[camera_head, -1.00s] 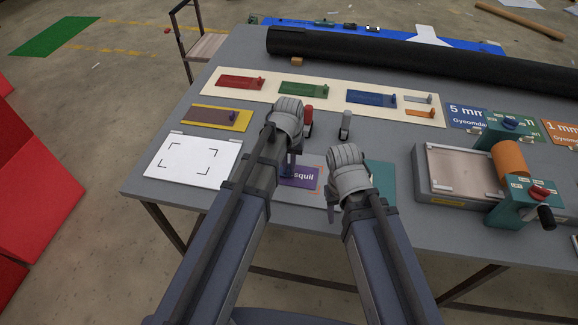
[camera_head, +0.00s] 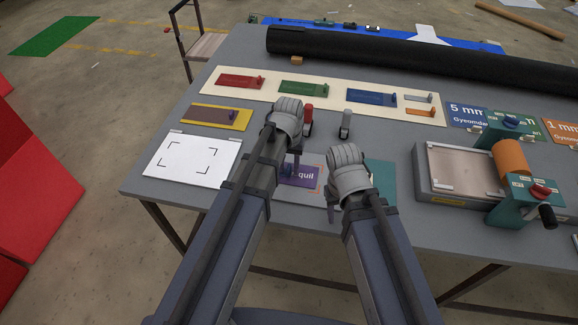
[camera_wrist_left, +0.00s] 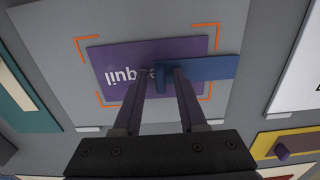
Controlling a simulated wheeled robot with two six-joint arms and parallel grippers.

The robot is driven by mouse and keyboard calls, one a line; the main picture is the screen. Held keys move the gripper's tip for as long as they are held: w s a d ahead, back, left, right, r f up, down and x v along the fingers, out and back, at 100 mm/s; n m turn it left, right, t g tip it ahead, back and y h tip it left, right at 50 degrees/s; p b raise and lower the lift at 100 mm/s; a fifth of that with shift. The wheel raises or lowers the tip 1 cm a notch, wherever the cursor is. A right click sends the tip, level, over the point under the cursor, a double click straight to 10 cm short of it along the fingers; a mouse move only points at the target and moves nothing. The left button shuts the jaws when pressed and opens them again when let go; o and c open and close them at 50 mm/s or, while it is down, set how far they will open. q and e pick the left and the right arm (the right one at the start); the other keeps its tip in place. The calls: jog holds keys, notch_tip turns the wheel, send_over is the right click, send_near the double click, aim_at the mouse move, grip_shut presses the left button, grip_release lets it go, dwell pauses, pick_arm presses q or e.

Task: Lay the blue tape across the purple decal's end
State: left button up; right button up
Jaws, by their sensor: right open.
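The purple decal (camera_head: 303,178) with white lettering lies on a grey sheet inside orange corner marks. In the left wrist view the decal (camera_wrist_left: 130,62) is seen upside down. A blue tape strip (camera_wrist_left: 210,68) with a raised tab lies over the decal's right end in that view and extends past its edge. In the head view only part of the blue tape (camera_head: 287,170) shows. My left gripper (camera_wrist_left: 162,74) is open, with a finger on each side of the tab and small gaps. My right gripper (camera_head: 332,212) is open, right of the decal; its fingertips are mostly hidden.
A cream strip (camera_head: 325,104) behind holds red, green and blue tabbed plates. A yellow plate (camera_head: 240,119) and a white sheet (camera_head: 190,157) lie left. A roller machine (camera_head: 462,170) stands right. A black roll (camera_head: 420,63) crosses the back.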

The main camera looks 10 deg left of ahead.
pick_arm(q)
jog(key=shift+o, duration=0.3)
notch_tip(320, 180, up, 8)
jog(key=p, duration=0.8)
jog(key=shift+f, duration=0.1)
pick_arm(e)
notch_tip(320, 180, up, 8)
jog(key=shift+f, duration=0.1)
